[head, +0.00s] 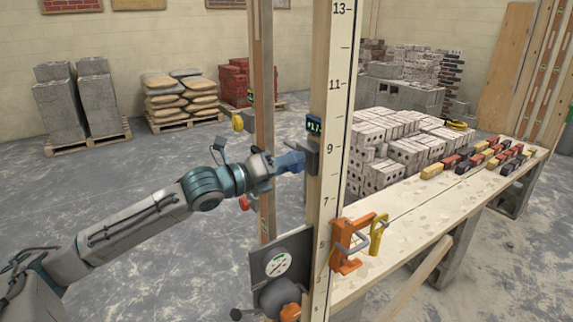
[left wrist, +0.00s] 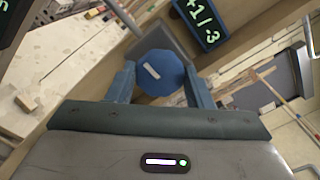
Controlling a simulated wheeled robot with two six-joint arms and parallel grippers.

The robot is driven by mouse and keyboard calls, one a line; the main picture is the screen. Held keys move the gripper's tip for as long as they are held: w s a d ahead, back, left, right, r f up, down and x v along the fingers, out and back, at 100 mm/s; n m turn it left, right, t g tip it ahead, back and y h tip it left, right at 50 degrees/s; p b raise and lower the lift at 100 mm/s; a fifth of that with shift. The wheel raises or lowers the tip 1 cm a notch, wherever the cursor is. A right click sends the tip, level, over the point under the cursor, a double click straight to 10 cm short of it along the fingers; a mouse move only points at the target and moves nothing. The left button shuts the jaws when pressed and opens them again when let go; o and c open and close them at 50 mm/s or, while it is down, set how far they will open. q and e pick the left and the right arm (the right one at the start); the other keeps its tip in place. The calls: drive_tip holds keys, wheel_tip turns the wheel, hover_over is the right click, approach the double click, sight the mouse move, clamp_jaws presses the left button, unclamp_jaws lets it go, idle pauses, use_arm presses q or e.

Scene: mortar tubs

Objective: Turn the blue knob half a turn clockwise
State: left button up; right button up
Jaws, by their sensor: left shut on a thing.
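The blue knob (left wrist: 166,85) is a many-sided disc with a short white bar on its face. The bar slants from upper left to lower right in the left wrist view. My left gripper (left wrist: 160,76) is shut on the knob, one blue finger on each side. In the head view my left gripper (head: 292,162) reaches the grey bracket on the tall wooden post, and the knob cannot be told apart from the blue fingers there. A small display with green digits (head: 314,126) sits just above; it also shows in the left wrist view (left wrist: 203,20). My right gripper is not in view.
A yellow knob (head: 238,122) and a red knob (head: 244,203) are near the rear post. An orange clamp (head: 347,245) is on the numbered post beside the long bench (head: 400,230). A dark panel (head: 262,250) stands below my left gripper. Open floor lies left.

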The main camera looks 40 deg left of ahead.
use_arm(q)
drive_tip(key=shift+r, duration=0.1)
idle(0.3)
drive_tip(key=o, duration=0.9)
drive_tip(key=shift+o, duration=0.4)
drive_tip(key=shift+w, duration=0.15)
